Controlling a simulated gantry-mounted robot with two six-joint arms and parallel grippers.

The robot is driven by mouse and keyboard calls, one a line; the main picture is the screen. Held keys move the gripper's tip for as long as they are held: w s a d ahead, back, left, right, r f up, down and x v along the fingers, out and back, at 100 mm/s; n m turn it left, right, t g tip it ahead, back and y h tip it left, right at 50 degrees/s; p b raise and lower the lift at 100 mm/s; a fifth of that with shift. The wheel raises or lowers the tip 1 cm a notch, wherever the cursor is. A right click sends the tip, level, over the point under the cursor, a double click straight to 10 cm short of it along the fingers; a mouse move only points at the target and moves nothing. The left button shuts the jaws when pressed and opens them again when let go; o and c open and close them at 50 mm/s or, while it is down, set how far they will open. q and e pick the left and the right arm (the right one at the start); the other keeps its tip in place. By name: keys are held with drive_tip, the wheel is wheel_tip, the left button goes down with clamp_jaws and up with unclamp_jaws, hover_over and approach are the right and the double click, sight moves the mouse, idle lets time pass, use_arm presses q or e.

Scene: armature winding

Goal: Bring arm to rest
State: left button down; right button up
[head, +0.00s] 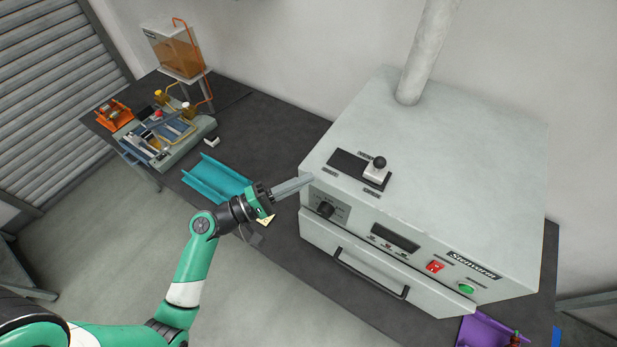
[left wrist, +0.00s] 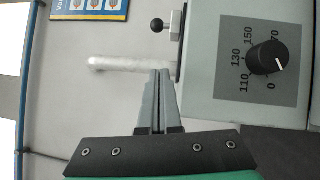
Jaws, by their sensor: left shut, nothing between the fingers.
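My left arm (head: 190,265) is green, white and black and reaches in from the lower left in the head view. Its gripper (head: 308,180) is shut and empty, with its fingers pointing right, by the left front edge of the grey oven-like machine (head: 470,170). In the left wrist view the shut fingers (left wrist: 160,75) point up the picture, beside the machine's black dial (left wrist: 268,56). I cannot tell whether they touch the machine. My right gripper is not in view.
A black-knobbed lever (head: 377,168) stands on the machine, above a closed drawer with a handle (head: 370,275). A teal tray (head: 215,178), a winding fixture (head: 165,135) and an orange holder (head: 113,114) sit on the dark table. A purple tray (head: 483,332) is at lower right.

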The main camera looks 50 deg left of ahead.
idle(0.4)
use_arm(q)
drive_tip(key=w+d+r+m+h+p, duration=0.25)
drive_tip(key=d+r+m, duration=0.3)
drive_tip(key=r, duration=0.55)
drive_tip(key=w+d+r+m+h+p, duration=0.15)
drive_tip(key=d+r+m+h, duration=0.45)
drive_tip(key=r, duration=0.6)
drive_tip(key=w+d+r+m+h+p, duration=0.1)
drive_tip(key=w+d+r+m, duration=0.1)
drive_tip(key=d+r+m, duration=0.65)
drive_tip(key=s+r+t+p, duration=0.2)
drive_tip(key=s+r+t, duration=0.1)
drive_tip(key=r, duration=1.2)
drive_tip(key=s+a+r+n+t+y, duration=0.2)
drive_tip(key=s+a+r+t+y, duration=0.3)
drive_tip(key=a+y, duration=0.45)
wheel_tip(320, 180, down, 43)
drive_tip(key=w+d+y+b, duration=0.1)
drive_tip(key=y+b, duration=0.1)
drive_tip(key=b, duration=4.2)
drive_tip(key=shift+w+d, duration=0.15)
drive_tip(key=shift+w, duration=0.05)
